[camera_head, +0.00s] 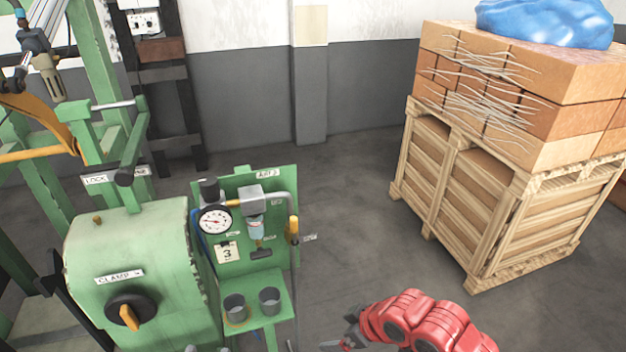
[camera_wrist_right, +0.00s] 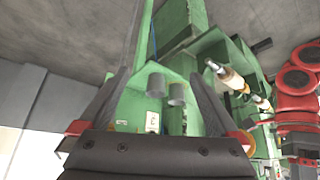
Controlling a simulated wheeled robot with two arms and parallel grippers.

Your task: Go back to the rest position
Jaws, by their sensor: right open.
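My right gripper (camera_head: 343,331) is at the bottom edge of the head view, on the red arm that comes in from below right. It is to the right of the green machine (camera_head: 133,255) and its small shelf, with floor between them. In the right wrist view the two dark fingers (camera_wrist_right: 160,90) are spread apart with nothing held between them. Two grey cups (camera_wrist_right: 156,84) show beyond the fingers, apart from them. My left gripper does not show in the head view.
The green gauge panel (camera_head: 272,187) carries a gauge (camera_head: 215,221) and two cups (camera_head: 269,300) on its shelf. A wooden crate (camera_head: 478,205) with bricks stands at right. Grey floor (camera_head: 350,215) between them is clear.

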